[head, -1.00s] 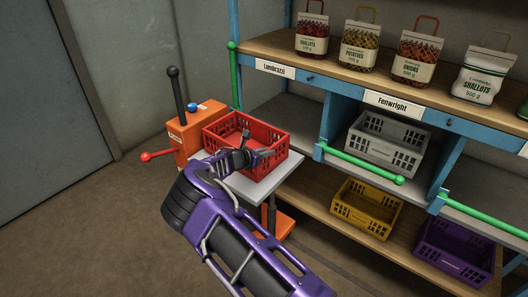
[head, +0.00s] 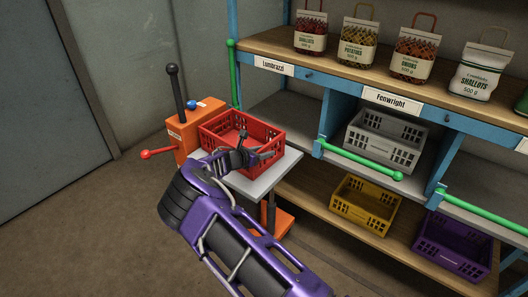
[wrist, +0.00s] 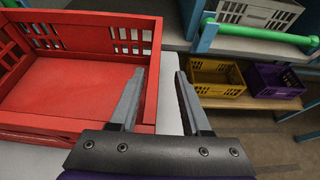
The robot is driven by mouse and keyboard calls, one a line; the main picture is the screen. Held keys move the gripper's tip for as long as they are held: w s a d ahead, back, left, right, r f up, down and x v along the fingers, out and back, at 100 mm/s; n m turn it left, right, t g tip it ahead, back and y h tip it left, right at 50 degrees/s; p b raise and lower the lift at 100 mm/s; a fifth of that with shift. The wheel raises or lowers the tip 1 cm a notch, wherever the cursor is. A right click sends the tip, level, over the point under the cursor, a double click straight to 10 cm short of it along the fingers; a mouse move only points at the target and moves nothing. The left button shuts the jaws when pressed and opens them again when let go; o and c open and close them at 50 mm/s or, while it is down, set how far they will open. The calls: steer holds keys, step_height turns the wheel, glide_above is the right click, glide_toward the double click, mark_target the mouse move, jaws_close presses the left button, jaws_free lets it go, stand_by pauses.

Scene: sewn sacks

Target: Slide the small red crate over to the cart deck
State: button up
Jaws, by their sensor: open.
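The small red crate (head: 270,133) sits upright on the light grey deck (head: 264,187) of the orange cart, which stands against the shelf's left end. In the wrist view the crate (wrist: 80,90) fills the left side and looks empty. My gripper (head: 244,147) is at the crate's near right side. In the wrist view my gripper (wrist: 160,80) is open, with a crate wall showing between its fingers. The left finger appears on the crate's inner side and the right finger outside; contact cannot be told. My gripper and arm hide part of the crate's near side.
A grey crate (head: 358,138) stands on the middle shelf behind a green rail (head: 360,161). Yellow (head: 362,207) and purple (head: 452,246) crates are on the low shelf. The cart has a tall black lever (head: 176,90) and a red-knobbed handle (head: 158,153). Floor at left is clear.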

steer(key=p+v, duration=0.2)
steer(key=v, duration=1.5)
steer(key=shift+a, duration=0.25)
steer(key=shift+s, duration=0.1)
